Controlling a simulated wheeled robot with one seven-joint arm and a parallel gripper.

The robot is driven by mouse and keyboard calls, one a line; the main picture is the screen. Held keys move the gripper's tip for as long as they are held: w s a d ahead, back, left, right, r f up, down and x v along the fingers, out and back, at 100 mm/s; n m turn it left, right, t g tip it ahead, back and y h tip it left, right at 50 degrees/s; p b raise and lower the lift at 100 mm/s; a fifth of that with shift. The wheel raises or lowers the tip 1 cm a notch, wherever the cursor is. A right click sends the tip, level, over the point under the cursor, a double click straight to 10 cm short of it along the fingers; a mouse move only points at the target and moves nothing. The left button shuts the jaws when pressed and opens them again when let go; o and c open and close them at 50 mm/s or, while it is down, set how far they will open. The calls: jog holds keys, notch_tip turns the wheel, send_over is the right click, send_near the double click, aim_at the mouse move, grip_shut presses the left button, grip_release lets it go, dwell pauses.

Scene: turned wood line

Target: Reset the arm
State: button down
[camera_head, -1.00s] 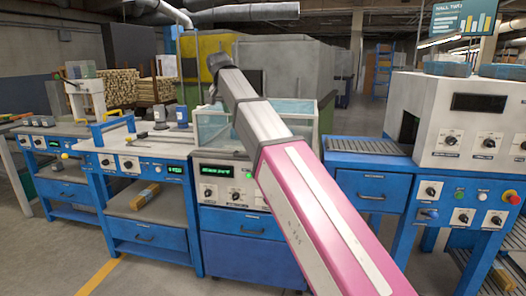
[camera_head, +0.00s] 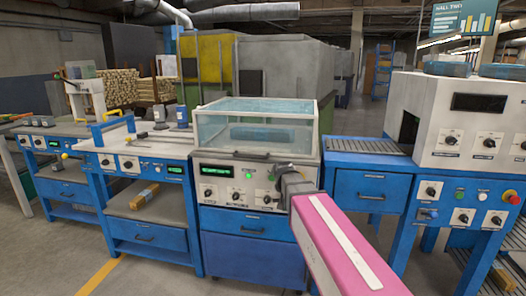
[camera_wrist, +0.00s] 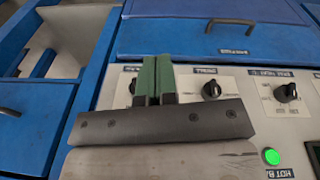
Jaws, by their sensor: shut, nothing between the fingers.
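My gripper (camera_wrist: 158,64) shows in the wrist view with its two green-and-black fingers together and nothing between them. It lies in front of a pale panel with black knobs, with a blue drawer front (camera_wrist: 215,38) beyond the fingertips. In the head view my pink arm rises from the lower right, and its grey end sits at the right of the middle machine's control panel (camera_head: 232,195). The fingers cannot be made out there. I cannot tell whether they touch the panel.
The middle machine has a clear-sided box (camera_head: 255,128) on top. A roller conveyor (camera_head: 362,146) and a white machine (camera_head: 455,115) stand at right. A blue-framed workbench (camera_head: 140,165) stands at left. Open floor lies in front at lower left.

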jog(key=s+d+f+g, duration=0.1)
jog(key=s+d+f, duration=0.9)
jog(key=s+f, duration=0.4)
jog(key=shift+f+y, duration=0.4)
jog(key=shift+f, duration=0.3)
